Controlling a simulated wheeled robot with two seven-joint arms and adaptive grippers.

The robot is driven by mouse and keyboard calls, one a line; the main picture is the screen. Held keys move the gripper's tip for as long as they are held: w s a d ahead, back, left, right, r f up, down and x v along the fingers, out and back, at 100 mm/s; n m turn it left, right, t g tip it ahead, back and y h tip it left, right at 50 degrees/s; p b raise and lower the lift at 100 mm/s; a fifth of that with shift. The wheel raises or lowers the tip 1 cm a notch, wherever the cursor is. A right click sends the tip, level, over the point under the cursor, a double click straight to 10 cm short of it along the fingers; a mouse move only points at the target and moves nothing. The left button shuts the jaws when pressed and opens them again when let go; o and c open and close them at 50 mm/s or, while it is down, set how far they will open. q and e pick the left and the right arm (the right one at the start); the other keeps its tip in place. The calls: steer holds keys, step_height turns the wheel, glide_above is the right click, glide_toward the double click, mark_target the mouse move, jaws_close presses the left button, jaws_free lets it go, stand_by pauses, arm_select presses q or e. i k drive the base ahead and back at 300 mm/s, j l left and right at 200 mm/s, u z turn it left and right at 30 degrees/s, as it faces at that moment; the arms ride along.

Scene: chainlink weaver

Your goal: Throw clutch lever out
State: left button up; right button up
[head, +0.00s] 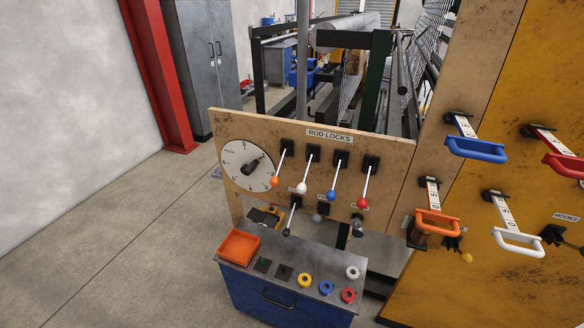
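A wooden control board (232,130) stands in the middle of the head view. Low on it, under a small label too small to read, is a short lever (291,217) with a dark knob, hanging down and slightly left. It may be the clutch lever, but I cannot read its label. Above it, under the "ROD LOCKS" sign (330,135), hang levers with an orange knob (275,181), a white knob (300,188), a blue knob (331,195) and a red knob (362,202). Neither of my grippers is in view.
A blue cabinet (262,298) stands below the board, with an orange tray (239,247) and several coloured rings on top. A round dial (247,166) is at the board's left. A yellow panel (480,268) with coloured handles is at right. Floor at left is clear.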

mark_target(286, 232)
steer(key=k+j+z, duration=0.2)
steer(key=z, duration=0.15)
steer(key=k+j+z, duration=0.1)
steer(key=z, duration=0.3)
steer(key=k+z, duration=0.35)
